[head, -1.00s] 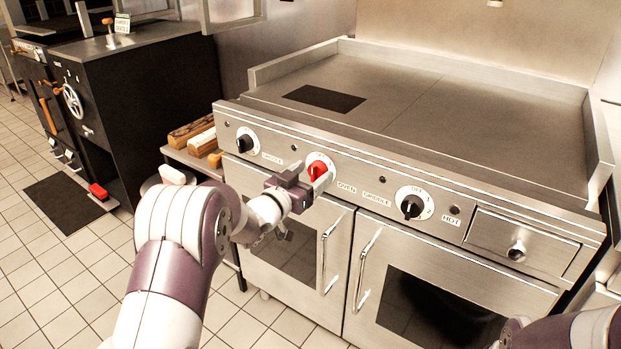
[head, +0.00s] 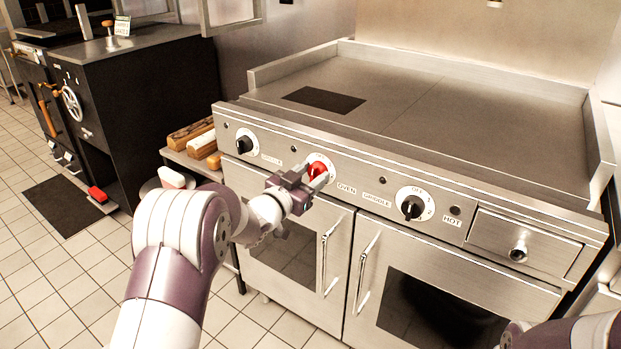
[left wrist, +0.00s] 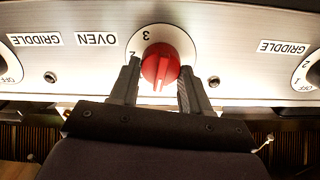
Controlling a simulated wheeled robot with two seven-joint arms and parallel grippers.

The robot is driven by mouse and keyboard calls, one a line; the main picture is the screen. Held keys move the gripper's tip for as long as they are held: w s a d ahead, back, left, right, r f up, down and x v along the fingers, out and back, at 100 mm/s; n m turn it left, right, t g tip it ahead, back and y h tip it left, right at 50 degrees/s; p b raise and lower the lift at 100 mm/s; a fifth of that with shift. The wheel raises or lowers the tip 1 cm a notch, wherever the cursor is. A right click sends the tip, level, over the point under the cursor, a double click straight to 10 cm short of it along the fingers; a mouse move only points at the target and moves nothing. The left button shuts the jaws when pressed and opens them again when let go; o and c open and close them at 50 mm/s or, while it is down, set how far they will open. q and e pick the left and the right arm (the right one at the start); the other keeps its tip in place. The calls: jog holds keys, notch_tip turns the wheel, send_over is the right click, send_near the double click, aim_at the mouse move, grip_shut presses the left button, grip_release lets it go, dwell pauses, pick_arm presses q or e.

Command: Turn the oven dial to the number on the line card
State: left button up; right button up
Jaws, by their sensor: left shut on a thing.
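The red oven dial (head: 317,169) sits on its white plate on the range's front panel, beside an "OVEN" label. It fills the middle of the left wrist view (left wrist: 161,66), where a 3 shows on the plate above it and another figure, partly hidden by a finger, to its left. My left gripper (head: 307,184) is at the dial, with one finger on each side of it, shut on it. A small white card (head: 122,26) stands on the black oven at the back left; its writing is too small to read. My right gripper is out of view.
Black-handled griddle dials (head: 245,144) and (head: 411,207) flank the red one. Oven door handles (head: 330,255) stick out below the panel. Wooden blocks (head: 190,131) lie on a shelf left of the range.

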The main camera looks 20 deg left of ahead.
pick_arm(q)
jog(key=m+b, duration=0.1)
jog(key=m, duration=0.1)
jog(key=m+b, duration=0.2)
jog(key=shift+f, duration=0.3)
jog(key=m+b, duration=0.3)
jog(key=m, duration=0.1)
jog(key=shift+s+d+f, duration=0.1)
jog(key=m+b, duration=0.7)
jog(key=m, duration=0.1)
jog(key=shift+f, duration=0.15)
jog(key=m+b, duration=0.8)
jog(key=m, duration=0.1)
jog(key=shift+f+m, duration=0.1)
jog(key=shift+m, duration=0.3)
jog(key=shift+m+b, duration=0.8)
jog(key=shift+m, duration=0.3)
